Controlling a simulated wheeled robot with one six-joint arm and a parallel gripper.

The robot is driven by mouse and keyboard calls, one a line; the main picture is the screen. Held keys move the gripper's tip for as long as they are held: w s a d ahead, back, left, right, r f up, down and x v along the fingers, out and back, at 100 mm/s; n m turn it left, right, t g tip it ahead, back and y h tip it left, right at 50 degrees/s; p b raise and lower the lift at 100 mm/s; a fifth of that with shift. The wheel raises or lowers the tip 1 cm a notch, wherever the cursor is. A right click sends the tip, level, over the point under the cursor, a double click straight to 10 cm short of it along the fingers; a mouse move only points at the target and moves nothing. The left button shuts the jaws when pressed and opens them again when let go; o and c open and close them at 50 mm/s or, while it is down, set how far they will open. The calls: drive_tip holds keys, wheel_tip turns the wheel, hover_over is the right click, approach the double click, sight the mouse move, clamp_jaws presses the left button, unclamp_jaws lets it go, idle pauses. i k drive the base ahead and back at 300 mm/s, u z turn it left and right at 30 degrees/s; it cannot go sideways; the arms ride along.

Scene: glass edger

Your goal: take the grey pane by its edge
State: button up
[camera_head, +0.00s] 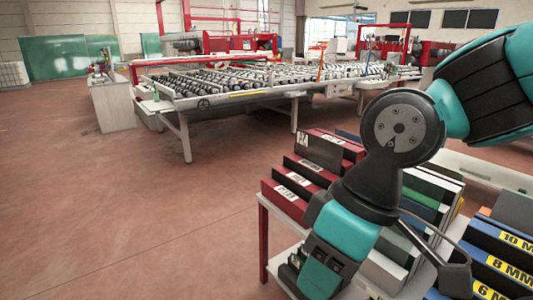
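A dark grey pane (318,152) stands upright among the red labelled blocks of a rack. Another grey upright piece (515,208) shows at the right edge behind blue blocks; I cannot tell which one is the grey pane of the task. My teal and black arm reaches in from the upper right and bends down over the rack, its wrist low in front of it. My gripper's fingertips cannot be made out, nor whether they are open or shut. The arm hides the middle of the rack.
The rack's red blocks (292,190) are on the left, green and white ones (425,195) right of my arm, and blue blocks with yellow thickness labels (497,262) far right. A long roller table (235,90) stands behind. The red-brown floor at left is clear.

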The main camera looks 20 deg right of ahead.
sight(326, 154)
drive_tip(key=u, duration=0.75)
drive_tip(key=i, duration=2.6)
drive_tip(key=z, duration=1.25)
drive_tip(key=i, duration=0.9)
drive_tip(key=z, duration=0.85)
